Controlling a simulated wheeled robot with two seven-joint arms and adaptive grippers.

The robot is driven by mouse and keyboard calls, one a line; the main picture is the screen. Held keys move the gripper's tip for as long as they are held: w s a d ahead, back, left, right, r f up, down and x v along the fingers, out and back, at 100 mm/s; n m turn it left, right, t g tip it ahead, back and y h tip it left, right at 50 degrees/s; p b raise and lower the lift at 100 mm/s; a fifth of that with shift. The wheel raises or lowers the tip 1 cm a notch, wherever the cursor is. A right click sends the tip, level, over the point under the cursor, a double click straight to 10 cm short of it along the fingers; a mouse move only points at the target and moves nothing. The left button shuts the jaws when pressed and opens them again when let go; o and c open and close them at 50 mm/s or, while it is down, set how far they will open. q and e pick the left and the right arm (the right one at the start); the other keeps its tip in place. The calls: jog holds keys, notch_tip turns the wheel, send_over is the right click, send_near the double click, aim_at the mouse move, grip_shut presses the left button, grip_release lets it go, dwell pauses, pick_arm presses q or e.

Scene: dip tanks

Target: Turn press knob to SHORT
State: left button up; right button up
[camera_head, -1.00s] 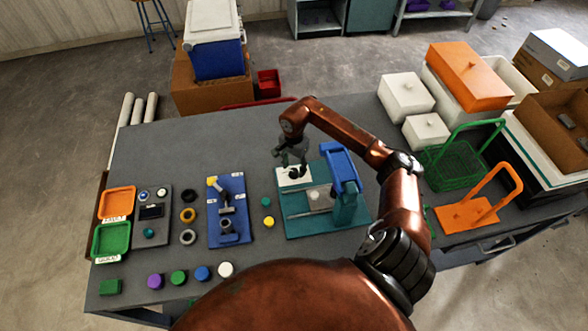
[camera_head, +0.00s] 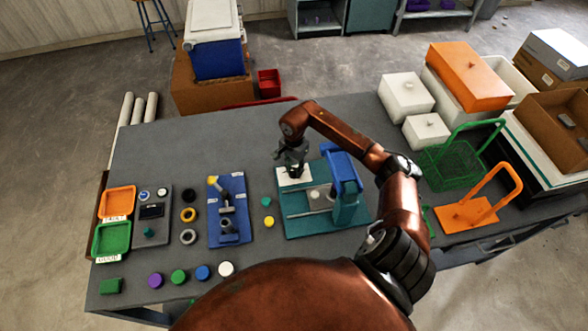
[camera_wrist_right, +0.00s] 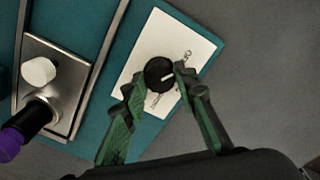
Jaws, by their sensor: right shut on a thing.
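The press (camera_head: 343,175) has a teal base (camera_head: 300,226) and a blue upper arm, right of the table's middle. On the plate, the round black knob (camera_wrist_right: 157,68) with a pale pointer line shows in the right wrist view. My right gripper (camera_head: 294,172) reaches down over the plate in the head view. In the wrist view its green-padded fingers (camera_wrist_right: 156,80) sit on either side of the knob, shut on it. My left gripper is out of view.
A blue fixture board (camera_head: 240,236) stands left of the press, with small teal and yellow discs between. Coloured caps (camera_head: 178,277) line the front edge. Green (camera_head: 485,175) and orange handled carriers (camera_head: 470,214) stand to the right. The table's far left (camera_head: 180,145) is clear.

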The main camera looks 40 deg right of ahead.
jog(key=shift+c, duration=0.7)
jog(key=shift+d+m+b, duration=0.1)
jog(key=shift+m+b, duration=0.55)
jog(key=shift+m, duration=0.25)
jog(key=shift+m+b, duration=0.55)
jog(key=shift+m, duration=0.65)
jog(key=m+b, duration=0.1)
jog(key=m, duration=0.2)
jog(key=shift+m, duration=0.3)
jog(key=m, duration=0.3)
jog(key=shift+m, duration=0.4)
jog(key=m, duration=0.6)
jog(key=shift+r, duration=0.1)
jog(key=m, duration=0.6)
jog(key=shift+w, duration=0.1)
jog(key=shift+m, duration=0.3)
